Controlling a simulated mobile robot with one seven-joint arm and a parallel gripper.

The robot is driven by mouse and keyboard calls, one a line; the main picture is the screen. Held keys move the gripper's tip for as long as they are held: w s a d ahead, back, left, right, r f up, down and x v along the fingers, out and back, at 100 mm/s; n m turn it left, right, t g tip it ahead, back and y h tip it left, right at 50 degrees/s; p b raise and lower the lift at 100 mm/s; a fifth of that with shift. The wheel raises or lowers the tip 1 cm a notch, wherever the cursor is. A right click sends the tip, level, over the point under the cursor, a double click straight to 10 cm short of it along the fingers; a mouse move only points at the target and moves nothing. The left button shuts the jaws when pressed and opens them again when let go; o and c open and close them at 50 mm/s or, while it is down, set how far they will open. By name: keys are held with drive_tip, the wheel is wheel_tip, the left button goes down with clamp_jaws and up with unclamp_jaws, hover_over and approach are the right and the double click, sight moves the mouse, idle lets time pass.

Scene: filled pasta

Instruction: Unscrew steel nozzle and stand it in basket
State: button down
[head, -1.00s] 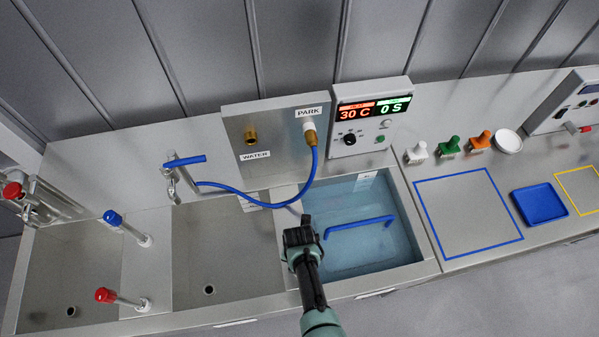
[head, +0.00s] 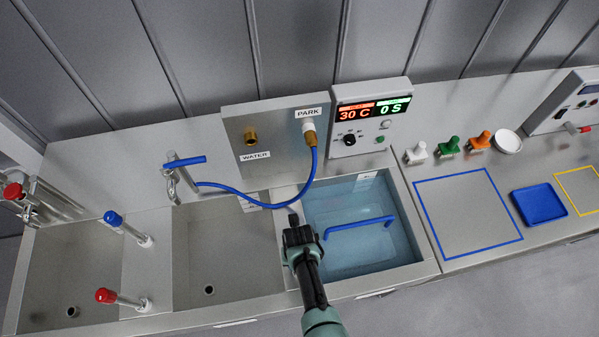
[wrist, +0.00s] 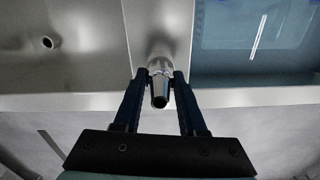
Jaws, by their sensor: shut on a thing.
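The steel nozzle (wrist: 160,90) is between the two fingers of my gripper (wrist: 160,76) in the wrist view. Its dark open end faces the wrist camera. A round steel piece (wrist: 160,58) shows just behind it; I cannot tell whether the two are joined. In the head view my gripper (head: 294,222) is over the strip between the middle sink and the water-filled basin, and it hides the nozzle. A blue handle (head: 360,228) shows over the water basin (head: 400,262); the basket's body cannot be made out clearly.
A blue hose (head: 250,203) loops from the PARK fitting to the tap, behind my gripper. The middle sink (head: 225,262) is empty. Red and blue levers stand at the left.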

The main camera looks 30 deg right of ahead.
drive_tip(key=shift+r, duration=0.7)
idle(0.6)
drive_tip(key=shift+r, duration=2)
